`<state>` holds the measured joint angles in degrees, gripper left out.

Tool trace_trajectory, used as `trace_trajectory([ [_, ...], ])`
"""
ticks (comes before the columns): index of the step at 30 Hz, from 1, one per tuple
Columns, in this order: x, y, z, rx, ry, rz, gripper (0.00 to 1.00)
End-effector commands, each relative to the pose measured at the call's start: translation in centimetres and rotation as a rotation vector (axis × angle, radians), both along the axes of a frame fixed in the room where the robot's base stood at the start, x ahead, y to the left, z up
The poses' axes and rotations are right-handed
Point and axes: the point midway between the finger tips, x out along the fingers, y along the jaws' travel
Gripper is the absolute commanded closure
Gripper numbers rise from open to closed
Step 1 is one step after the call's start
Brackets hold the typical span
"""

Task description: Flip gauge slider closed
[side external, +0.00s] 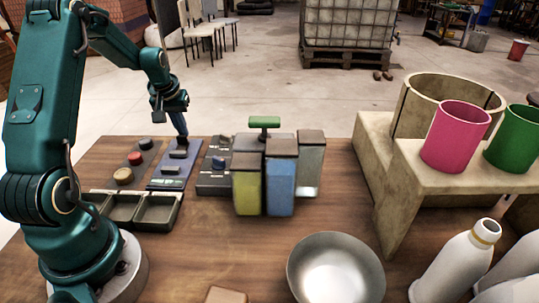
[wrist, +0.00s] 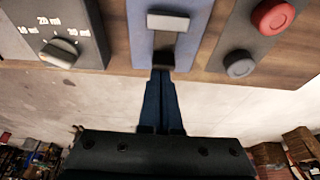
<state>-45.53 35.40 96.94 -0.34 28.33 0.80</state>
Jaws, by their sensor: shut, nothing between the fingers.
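A blue panel (side external: 165,176) stands on the table and carries dark slider parts; no label naming the gauge is readable. In the wrist view the blue panel (wrist: 203,38) fills the top middle, with a light grey slider knob (wrist: 169,21) over a dark slot. My gripper (side external: 182,138) is shut and empty, pointing down at the panel's far end. In the wrist view its fingertips (wrist: 162,73) are at the end of the slot, apart from the grey knob. Whether they touch the slot's dark end part cannot be told.
A button panel with a red button (side external: 135,158) lies left of the blue panel, a dial panel (side external: 212,180) right. Yellow (side external: 246,192) and blue (side external: 281,187) containers stand further right. A divided tray (side external: 126,208) and metal bowl (side external: 335,270) are nearer the front.

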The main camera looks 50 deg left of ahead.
Motion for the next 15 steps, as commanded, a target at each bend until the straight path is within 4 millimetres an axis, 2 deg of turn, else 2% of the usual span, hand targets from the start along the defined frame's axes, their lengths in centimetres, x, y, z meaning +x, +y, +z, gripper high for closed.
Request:
trace_trajectory([
  [6, -1.3, -1.3, 0.0, -0.001, 0.001, 0.000, 1.00],
  [15, -1.6, -1.6, -0.1, -0.004, 0.004, 0.000, 1.00],
])
